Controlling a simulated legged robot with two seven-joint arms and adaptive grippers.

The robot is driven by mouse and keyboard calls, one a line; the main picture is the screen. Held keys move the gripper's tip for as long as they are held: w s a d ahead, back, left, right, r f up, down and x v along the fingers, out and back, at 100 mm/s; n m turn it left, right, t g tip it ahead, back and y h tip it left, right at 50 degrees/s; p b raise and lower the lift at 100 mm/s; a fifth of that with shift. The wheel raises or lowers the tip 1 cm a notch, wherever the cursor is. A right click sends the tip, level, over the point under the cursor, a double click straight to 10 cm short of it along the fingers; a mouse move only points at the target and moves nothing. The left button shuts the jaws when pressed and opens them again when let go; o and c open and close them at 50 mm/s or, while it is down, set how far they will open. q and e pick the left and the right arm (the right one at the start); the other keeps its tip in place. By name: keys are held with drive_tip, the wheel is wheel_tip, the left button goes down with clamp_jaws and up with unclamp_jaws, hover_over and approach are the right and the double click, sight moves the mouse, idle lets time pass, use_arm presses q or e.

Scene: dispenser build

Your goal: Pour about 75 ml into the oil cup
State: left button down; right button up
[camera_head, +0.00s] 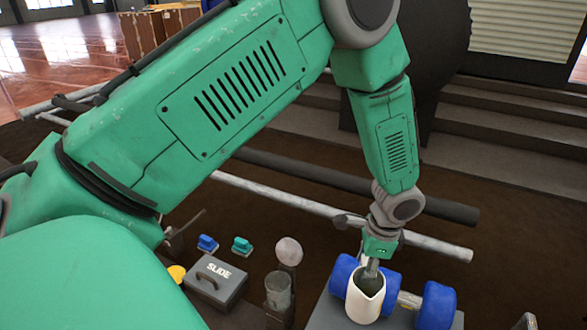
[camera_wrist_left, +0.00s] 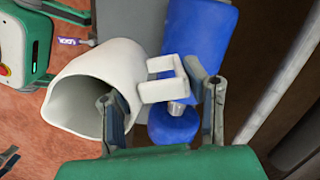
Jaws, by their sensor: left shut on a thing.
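A white jug (camera_head: 366,298) with a pouring lip is near the bottom right of the head view, beside blue rollers, and looks roughly upright. Its inside looks dark; I cannot tell the liquid level. In the left wrist view the white jug (camera_wrist_left: 85,85) shows its open mouth and squared handle (camera_wrist_left: 165,80). My left gripper (camera_head: 371,268) is shut on the jug, one finger inside the mouth and the other beyond the handle; the gripper also shows in the wrist view (camera_wrist_left: 160,105). A grey, glass-like cup (camera_head: 278,292) stands left of the jug; I cannot tell whether it is the oil cup.
Blue rollers (camera_head: 437,305) flank the jug on a grey block. A grey box marked SLIDE (camera_head: 215,284), blue (camera_head: 207,243) and teal (camera_head: 242,246) small blocks, and a pale round knob (camera_head: 289,251) lie left. A long pipe (camera_head: 330,213) crosses behind. Steps rise at the back right.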

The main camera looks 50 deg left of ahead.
sight(352, 288)
use_arm(q)
drive_tip(key=f+m+p, duration=0.1)
drive_tip(key=m, duration=0.2)
drive_tip(key=shift+f, duration=0.15)
drive_tip(key=s+f+m+p, duration=0.1)
drive_tip(key=m+p, duration=0.1)
drive_tip(key=m, duration=0.3)
drive_tip(key=s+f+m+t+p, duration=0.1)
drive_tip(key=m+p, duration=0.1)
drive_tip(key=m, duration=0.3)
drive_tip(key=s+f+m+t+p, duration=0.1)
drive_tip(key=m+p, duration=0.1)
drive_tip(key=m, duration=0.4)
drive_tip(key=shift+s+f, duration=0.2)
drive_tip(key=shift+s, duration=0.05)
drive_tip(key=shift+h, duration=0.3)
